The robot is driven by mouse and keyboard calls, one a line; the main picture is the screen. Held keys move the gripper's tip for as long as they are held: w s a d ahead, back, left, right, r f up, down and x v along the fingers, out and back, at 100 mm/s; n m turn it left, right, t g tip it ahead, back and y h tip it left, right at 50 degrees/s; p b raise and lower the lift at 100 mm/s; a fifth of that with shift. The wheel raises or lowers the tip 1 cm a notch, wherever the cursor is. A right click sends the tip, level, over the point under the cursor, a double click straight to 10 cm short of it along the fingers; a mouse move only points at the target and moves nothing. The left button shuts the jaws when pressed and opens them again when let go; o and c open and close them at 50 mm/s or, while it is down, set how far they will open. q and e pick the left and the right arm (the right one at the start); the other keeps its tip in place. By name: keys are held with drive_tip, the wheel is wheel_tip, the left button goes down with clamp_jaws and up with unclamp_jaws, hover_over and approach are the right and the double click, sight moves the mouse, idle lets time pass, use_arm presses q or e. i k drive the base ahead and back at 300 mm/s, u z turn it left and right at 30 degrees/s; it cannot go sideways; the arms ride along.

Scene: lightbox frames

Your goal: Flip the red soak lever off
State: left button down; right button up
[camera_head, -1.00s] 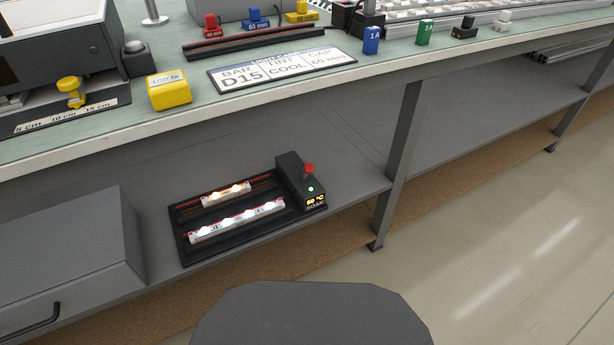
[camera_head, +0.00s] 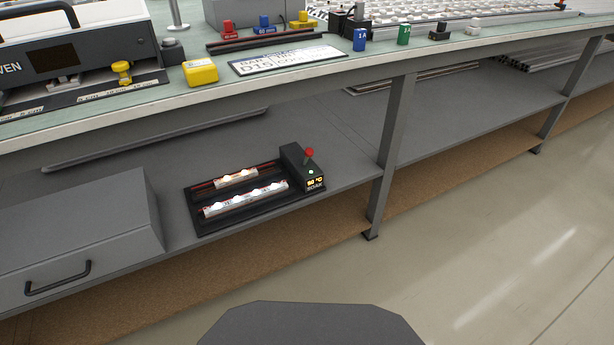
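The red soak lever (camera_head: 309,153) stands on top of a small black control box (camera_head: 296,167) on the lower shelf. The box's front shows a small lit indicator and an orange temperature display (camera_head: 314,182). Neither of my grippers is in view.
The bench top (camera_head: 130,117) overhangs the shelf (camera_head: 345,180). A bench leg (camera_head: 391,150) stands right of the tray. A grey drawer cabinet (camera_head: 80,230) stands to its left. The bench holds a yellow block (camera_head: 200,72) and a label plate (camera_head: 285,60). Floor lies open at the right.

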sight(309, 152)
drive_tip(key=z, duration=0.85)
drive_tip(key=i, duration=0.6)
drive_tip(key=u, duration=0.55)
